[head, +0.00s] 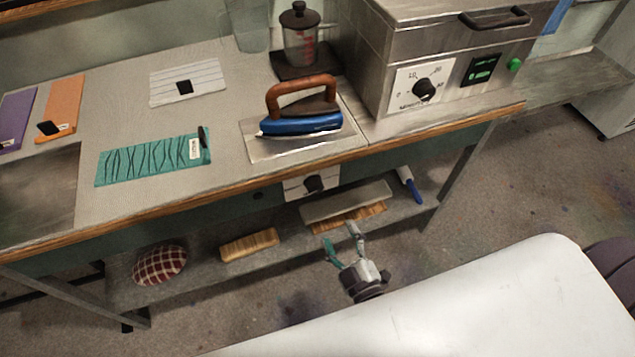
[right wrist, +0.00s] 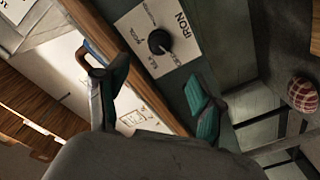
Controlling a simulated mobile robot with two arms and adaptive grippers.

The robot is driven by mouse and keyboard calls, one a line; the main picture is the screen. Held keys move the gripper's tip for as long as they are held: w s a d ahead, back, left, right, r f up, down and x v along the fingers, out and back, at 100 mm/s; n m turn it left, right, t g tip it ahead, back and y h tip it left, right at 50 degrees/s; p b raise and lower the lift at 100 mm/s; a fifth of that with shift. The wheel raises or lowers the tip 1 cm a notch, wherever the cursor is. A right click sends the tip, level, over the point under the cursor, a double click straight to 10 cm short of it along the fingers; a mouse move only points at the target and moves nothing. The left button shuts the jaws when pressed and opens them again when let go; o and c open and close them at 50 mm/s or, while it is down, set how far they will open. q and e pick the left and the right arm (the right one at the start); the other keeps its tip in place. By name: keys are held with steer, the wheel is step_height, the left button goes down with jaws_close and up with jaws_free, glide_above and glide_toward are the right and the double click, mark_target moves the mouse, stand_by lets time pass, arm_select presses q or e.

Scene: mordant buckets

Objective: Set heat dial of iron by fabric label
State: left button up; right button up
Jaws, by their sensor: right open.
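The iron's heat dial, a black knob (head: 314,183) on a pale plate, is on the table's front face; in the right wrist view the knob (right wrist: 159,41) sits beside the word IRON, its smaller marks hard to read. The blue iron (head: 300,124) with a brown handle rests on a metal plate above it. A teal patterned fabric (head: 140,163) lies on the table with a white label (head: 195,148), too small to read surely. My right gripper (head: 341,239) is open and empty, below and apart from the dial; its fingers (right wrist: 157,98) show apart. My left gripper is out of view.
A metal box (head: 450,65) with its own dial (head: 424,89) stands right of the iron. White (head: 205,77), orange (head: 63,103) and purple (head: 16,115) cloths lie on the table. Brushes (head: 250,244) and a checked cushion (head: 160,265) sit on the lower shelf.

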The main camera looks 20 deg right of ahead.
mark_target(318, 191)
steer(key=w, duration=1.2)
steer(key=shift+w+a, duration=0.3)
steer(key=shift+a, duration=0.1)
steer(key=shift+w, duration=0.3)
steer(key=shift+c, duration=0.3)
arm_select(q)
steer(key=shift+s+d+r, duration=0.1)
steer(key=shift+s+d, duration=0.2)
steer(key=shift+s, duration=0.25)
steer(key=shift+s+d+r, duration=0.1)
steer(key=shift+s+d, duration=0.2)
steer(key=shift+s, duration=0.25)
arm_select(e)
steer(key=c, duration=1.1)
